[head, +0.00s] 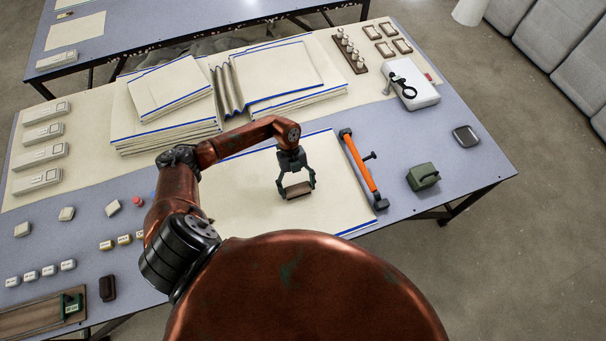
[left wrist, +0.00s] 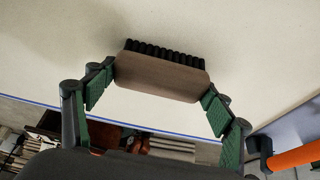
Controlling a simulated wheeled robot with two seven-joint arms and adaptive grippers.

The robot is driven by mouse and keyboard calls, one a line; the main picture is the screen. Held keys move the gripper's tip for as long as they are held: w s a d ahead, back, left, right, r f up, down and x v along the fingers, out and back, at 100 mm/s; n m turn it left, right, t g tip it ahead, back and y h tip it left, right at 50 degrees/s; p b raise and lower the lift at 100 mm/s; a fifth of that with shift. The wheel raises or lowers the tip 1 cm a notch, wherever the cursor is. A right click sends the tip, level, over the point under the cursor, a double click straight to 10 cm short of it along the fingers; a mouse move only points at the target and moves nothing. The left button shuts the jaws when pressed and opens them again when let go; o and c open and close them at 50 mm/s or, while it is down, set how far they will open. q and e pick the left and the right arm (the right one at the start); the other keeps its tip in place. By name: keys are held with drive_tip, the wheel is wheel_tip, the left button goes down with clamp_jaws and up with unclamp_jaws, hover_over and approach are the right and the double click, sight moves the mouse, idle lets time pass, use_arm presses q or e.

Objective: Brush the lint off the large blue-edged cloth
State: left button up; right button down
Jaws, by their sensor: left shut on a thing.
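The large cream cloth with blue edges (head: 240,205) lies flat on the table in the middle of the head view. My left gripper (head: 297,190) is above the cloth, right of its middle, shut on a wooden brush (head: 298,190). In the left wrist view the brush (left wrist: 160,78) sits crosswise between the two green-padded fingers, its dark bristles toward the cloth (left wrist: 240,40). I cannot tell whether the bristles touch the cloth. No lint can be made out. My right gripper is in neither view.
An orange-handled bar tool (head: 358,165) lies along the cloth's right edge. A green block-like object (head: 423,176) stands further right. Stacks of folded blue-edged cloths (head: 165,105) fill the back. Small labelled blocks (head: 40,272) and a red round piece (head: 139,201) lie at the left.

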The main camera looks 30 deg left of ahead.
use_arm(q)
drive_tip(key=shift+w+d, duration=0.3)
wheel_tip(320, 180, up, 4)
drive_tip(key=shift+f+p, duration=0.25)
drive_tip(key=shift+p, duration=1)
drive_tip(key=shift+r+p, duration=0.3)
drive_tip(key=shift+r, duration=0.1)
drive_tip(key=shift+w+r+p, duration=0.1)
drive_tip(key=shift+r+p, duration=0.5)
drive_tip(key=shift+r, duration=0.1)
wheel_tip(320, 180, up, 2)
drive_tip(key=shift+r+p, duration=0.2)
drive_tip(key=shift+p, duration=0.8)
